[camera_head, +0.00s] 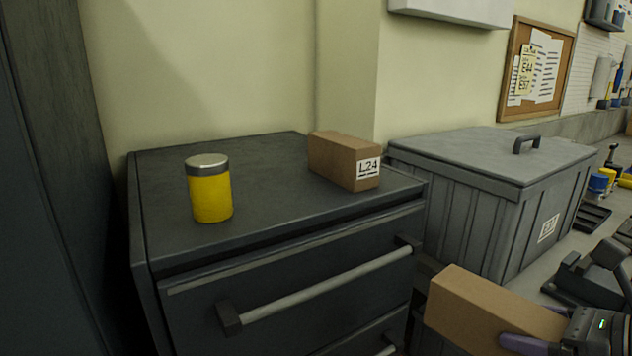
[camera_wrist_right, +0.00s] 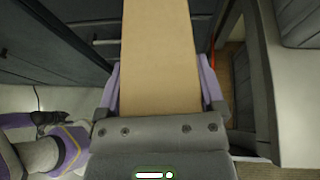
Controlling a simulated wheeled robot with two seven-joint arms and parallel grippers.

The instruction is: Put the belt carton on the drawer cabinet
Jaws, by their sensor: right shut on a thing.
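My right gripper (camera_head: 541,326) is shut on a plain brown carton (camera_head: 482,308) at the lower right of the head view. The carton sticks out from the fingers toward the drawer cabinet and is in front of the grey bin. In the right wrist view the same carton (camera_wrist_right: 160,50) lies between the two purple fingers. The dark grey drawer cabinet (camera_head: 265,185) stands left of the carton, its top higher in the picture. No label shows on the held carton's visible faces. My left gripper is not in view.
On the cabinet top stand a yellow can (camera_head: 211,192) with a grey lid and a brown carton labelled L24 (camera_head: 345,160). Between and behind them the top is bare. A lidded grey bin (camera_head: 490,200) stands right of the cabinet. Bar handles (camera_head: 320,288) stick out in front.

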